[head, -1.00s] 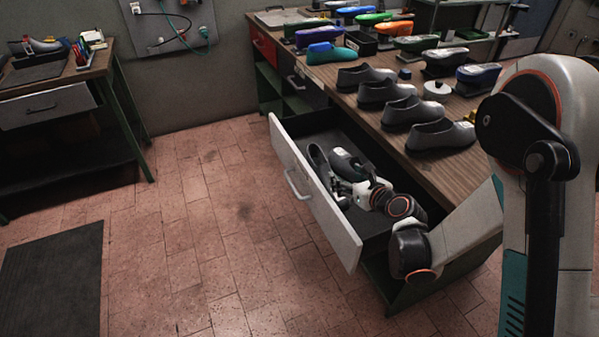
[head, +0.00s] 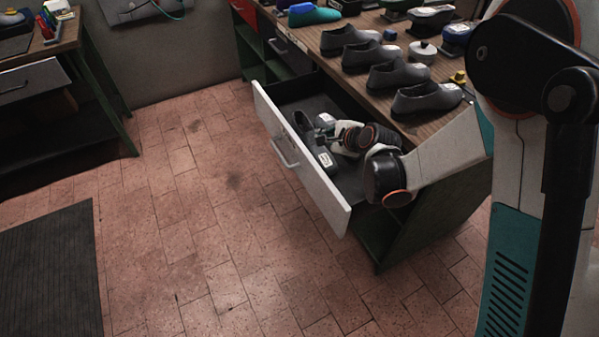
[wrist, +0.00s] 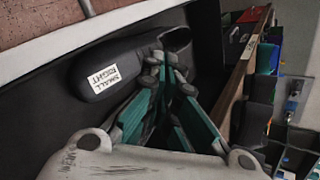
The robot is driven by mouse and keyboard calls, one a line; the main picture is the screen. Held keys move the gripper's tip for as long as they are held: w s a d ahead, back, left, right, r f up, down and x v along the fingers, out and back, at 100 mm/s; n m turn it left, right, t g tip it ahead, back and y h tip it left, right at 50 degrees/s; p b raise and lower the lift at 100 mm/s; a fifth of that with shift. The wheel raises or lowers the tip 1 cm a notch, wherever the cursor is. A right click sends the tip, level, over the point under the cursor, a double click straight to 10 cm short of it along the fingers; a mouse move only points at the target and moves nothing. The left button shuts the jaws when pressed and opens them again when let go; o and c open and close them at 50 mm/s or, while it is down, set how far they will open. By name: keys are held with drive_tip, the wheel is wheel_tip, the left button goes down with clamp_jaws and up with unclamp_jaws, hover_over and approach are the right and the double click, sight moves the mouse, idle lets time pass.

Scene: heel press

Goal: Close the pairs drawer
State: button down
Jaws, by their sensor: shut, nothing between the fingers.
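The pairs drawer (head: 318,188) stands wide open from the side of the wooden-topped bench, its pale grey front and bar handle (head: 284,153) facing the floor area. The labelled last (wrist: 108,76) also shows in the wrist view beside the drawer's pale front panel (wrist: 85,38). My gripper (head: 322,137) is shut and empty, reaching into the drawer over the last and partly hiding it. Its fingertips (wrist: 166,64) are close to the last; contact is unclear.
Several grey shoes (head: 383,77) line the bench top (head: 345,75) above the drawer, with a white round pot (head: 422,52) behind. The tiled floor left of the drawer is clear up to a dark mat (head: 50,265). Another bench stands far left.

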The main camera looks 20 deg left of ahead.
drive_tip(key=s+a+n+g+h, duration=0.1)
drive_tip(key=n, duration=0.5)
drive_tip(key=s+a+n+h+p, duration=0.1)
drive_tip(key=a+n, duration=0.1)
drive_tip(key=n, duration=0.4)
drive_tip(key=s+a+n+g+h, duration=0.1)
drive_tip(key=n+h, duration=0.1)
drive_tip(key=n, duration=0.5)
drive_tip(key=shift+s+a+r+g, duration=0.15)
drive_tip(key=shift+s+g, duration=0.15)
drive_tip(key=shift+s, duration=0.1)
drive_tip(key=s+a+n+g+h, duration=0.1)
drive_tip(key=s+a+n+h, duration=0.15)
drive_tip(key=s+n, duration=0.6)
drive_tip(key=s+a+n+g+h, duration=0.1)
drive_tip(key=s+n+h, duration=0.25)
drive_tip(key=n, duration=1.05)
drive_tip(key=w+d+f+b, duration=0.4)
drive_tip(key=w+f+b, duration=0.1)
drive_tip(key=f, duration=0.5)
